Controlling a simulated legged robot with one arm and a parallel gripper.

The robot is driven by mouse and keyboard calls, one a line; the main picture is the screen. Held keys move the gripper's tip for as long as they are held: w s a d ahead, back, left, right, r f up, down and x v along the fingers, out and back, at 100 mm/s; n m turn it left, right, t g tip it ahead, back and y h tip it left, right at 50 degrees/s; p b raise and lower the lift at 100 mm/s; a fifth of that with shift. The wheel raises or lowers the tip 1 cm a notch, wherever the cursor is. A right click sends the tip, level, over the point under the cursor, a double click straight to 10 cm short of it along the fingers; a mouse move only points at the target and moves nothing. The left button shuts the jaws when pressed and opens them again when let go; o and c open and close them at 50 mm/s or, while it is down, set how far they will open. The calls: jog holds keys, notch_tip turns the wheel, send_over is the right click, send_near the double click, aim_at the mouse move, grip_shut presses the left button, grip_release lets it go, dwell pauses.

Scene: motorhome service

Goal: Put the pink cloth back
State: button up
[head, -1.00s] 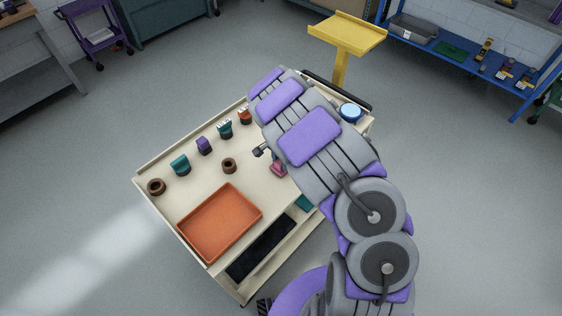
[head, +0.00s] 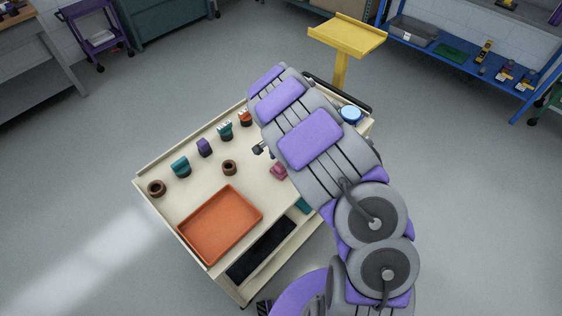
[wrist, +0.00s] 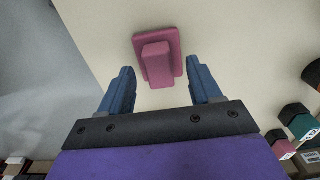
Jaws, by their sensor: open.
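The pink cloth (wrist: 157,62) lies on the cream top of the cart (head: 180,205), seen in the wrist view as a flat pink piece with a raised block in its middle. No contact between fingers and cloth is visible. In the head view my gripper is mostly hidden under my arm.
An orange tray (head: 221,222) sits at the cart's front. Teal, purple and orange-topped pieces and brown rings (head: 229,166) stand along the far-left side. A blue-lidded round container (head: 351,114) is at the far right corner. A yellow stand (head: 343,45) is behind the cart.

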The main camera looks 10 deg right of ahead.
notch_tip(320, 180, up, 10)
jog(key=p, duration=0.1)
jog(key=s+d+r+n, duration=0.3)
jog(key=s+r, duration=1)
jog(key=s, duration=0.2)
jog(key=s+a+r+n+g, duration=0.1)
jog(key=s+n, duration=0.3)
jog(key=s, duration=0.8)
jog(key=s+a+r+n, duration=0.1)
jog(key=s+n, duration=0.3)
jog(key=s, duration=0.8)
jog(key=shift+a+r+g, duration=0.4)
jog(key=shift+r, duration=0.4)
jog(key=shift+f, duration=0.15)
jog(key=shift+c, duration=0.3)
